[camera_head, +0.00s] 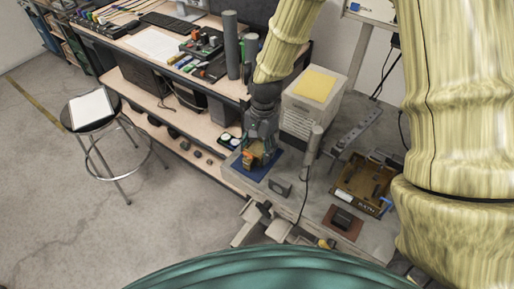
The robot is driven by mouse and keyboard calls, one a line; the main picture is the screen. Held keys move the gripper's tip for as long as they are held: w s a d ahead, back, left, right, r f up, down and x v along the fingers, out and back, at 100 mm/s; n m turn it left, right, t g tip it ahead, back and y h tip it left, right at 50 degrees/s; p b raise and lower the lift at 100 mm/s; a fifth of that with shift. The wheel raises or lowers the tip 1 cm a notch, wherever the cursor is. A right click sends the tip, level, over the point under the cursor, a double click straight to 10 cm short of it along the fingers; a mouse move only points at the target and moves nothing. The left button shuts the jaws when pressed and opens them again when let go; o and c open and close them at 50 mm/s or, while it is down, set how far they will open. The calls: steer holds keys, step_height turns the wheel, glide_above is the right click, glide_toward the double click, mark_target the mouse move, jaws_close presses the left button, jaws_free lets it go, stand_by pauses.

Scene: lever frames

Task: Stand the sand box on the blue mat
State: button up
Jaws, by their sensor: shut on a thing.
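The blue mat (268,168) lies flat on the grey bench top, near its left edge. My gripper (257,147) points down over the mat and is shut on a small tan-orange block, which I take to be the sand box (255,156). The box is small in view and partly hidden by the fingers. It is over the mat, but I cannot tell whether its underside touches the mat. Its exact tilt is also unclear.
A grey block (280,186) stands close to the mat's right front. A grey post (312,145) rises to the right. Farther right are a brown tray (348,190) and a dark block on a brown mat (355,232). A white cabinet (308,110) stands behind.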

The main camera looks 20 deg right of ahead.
steer(key=shift+f, duration=0.55)
stand_by(0.6)
steer(key=shift+s+f+b, duration=0.15)
steer(key=shift+f+b, duration=0.1)
steer(key=shift+b, duration=0.1)
steer(key=o, duration=1.6)
steer(key=shift+o, duration=1.3)
steer(key=shift+w+f, duration=0.1)
steer(key=shift+w, duration=0.1)
steer(key=shift+s, duration=0.15)
